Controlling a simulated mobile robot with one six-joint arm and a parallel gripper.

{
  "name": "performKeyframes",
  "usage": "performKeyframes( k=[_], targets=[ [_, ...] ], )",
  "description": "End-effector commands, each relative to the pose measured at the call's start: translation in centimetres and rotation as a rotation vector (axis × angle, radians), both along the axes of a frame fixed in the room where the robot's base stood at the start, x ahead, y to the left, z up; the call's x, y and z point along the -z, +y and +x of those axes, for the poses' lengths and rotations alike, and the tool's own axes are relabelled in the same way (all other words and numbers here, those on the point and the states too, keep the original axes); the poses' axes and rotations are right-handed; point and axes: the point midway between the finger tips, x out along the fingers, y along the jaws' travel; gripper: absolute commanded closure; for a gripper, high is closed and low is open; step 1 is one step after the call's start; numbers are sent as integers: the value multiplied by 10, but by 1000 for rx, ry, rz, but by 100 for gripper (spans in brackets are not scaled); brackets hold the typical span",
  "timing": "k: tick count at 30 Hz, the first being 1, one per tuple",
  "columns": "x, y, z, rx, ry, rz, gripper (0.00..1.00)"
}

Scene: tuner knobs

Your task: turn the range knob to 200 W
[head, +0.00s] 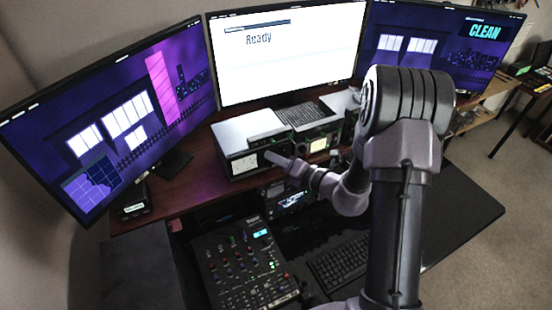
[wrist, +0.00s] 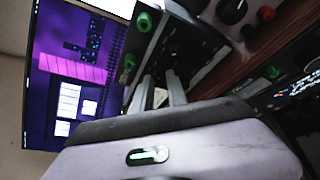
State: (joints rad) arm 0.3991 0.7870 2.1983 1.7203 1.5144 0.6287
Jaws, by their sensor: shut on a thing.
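The tuner, a box with a silver top (head: 243,130) and a dark front with pale meters, stands on the desk below the middle screen. My gripper (head: 272,156) reaches its front from the right. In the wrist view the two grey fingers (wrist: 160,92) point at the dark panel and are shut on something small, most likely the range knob. The knob itself is hidden between and behind the fingers, so its pointer and the wattage marks cannot be read. A black knob with a white mark (wrist: 233,10) and a red knob (wrist: 267,13) show at the upper right of the wrist view.
A mixer (head: 245,265) and black keyboard (head: 340,262) lie below. Screens (head: 290,55) rise behind the desk. Green parts (wrist: 144,21) edge the panel in the wrist view.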

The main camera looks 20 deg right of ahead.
Motion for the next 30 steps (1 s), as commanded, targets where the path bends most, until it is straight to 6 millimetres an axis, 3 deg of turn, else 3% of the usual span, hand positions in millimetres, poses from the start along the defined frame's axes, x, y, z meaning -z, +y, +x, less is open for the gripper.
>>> performKeyframes(
  k=[9, 10, 12, 13, 23, 26, 30],
  targets=[
    [-1, 0, 1, 1, -4, 1, 100],
    [-1, 0, 1, 1, -3, 2, 75],
    [-1, 0, 1, 2, -3, 0, 62],
    [-1, 0, 1, 1, -2, 0, 60],
    [-1, -2, -2, 2, -1, 0, 60],
    [-4, -9, -12, 3, -1, -1, 60],
    [-12, -30, -45, 7, -1, 0, 60]
  ],
)
